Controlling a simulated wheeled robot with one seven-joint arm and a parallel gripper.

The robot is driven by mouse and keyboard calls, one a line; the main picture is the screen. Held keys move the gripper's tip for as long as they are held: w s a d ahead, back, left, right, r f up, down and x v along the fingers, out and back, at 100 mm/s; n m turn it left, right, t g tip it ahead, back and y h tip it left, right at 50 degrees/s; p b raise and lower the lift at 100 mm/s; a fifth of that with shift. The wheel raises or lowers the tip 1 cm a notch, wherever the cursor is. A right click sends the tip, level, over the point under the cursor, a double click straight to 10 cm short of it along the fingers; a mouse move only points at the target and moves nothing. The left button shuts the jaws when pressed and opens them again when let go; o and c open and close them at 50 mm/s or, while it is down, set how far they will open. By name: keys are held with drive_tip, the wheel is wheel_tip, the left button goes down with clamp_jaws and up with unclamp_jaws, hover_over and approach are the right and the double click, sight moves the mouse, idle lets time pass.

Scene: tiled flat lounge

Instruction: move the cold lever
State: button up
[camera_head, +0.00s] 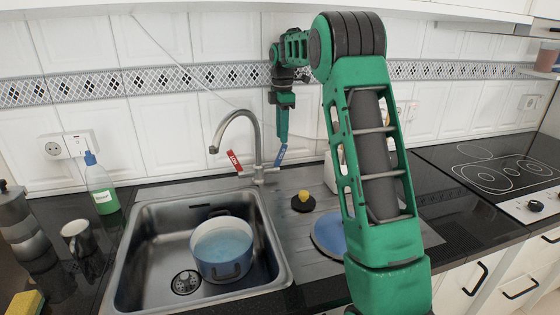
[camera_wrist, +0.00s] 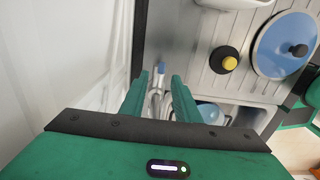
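The cold lever (camera_head: 281,154) is a blue tag-like handle on the right side of the chrome tap (camera_head: 257,150). The hot lever (camera_head: 235,160) is red and on the left. My gripper (camera_head: 283,138) points down just above the cold lever, near the wall; touching or apart cannot be told. In the wrist view, my gripper's two green fingers (camera_wrist: 160,82) stand apart, with the blue lever (camera_wrist: 161,69) seen between and just beyond their tips. Part of the tap shows between the fingers.
A blue pot (camera_head: 222,250) sits in the sink (camera_head: 130,262). A black stopper with a yellow knob (camera_head: 303,201) and a blue lid (camera_head: 328,232) lie on the drainboard. A green bottle (camera_head: 101,185) and a mug (camera_head: 77,236) stand left. The tiled wall is close behind my gripper.

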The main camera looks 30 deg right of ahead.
sight(282, 158)
wheel_tip(282, 158, down, 11)
drive_tip(key=shift+r, duration=0.2)
idle(0.4)
clamp_jaws()
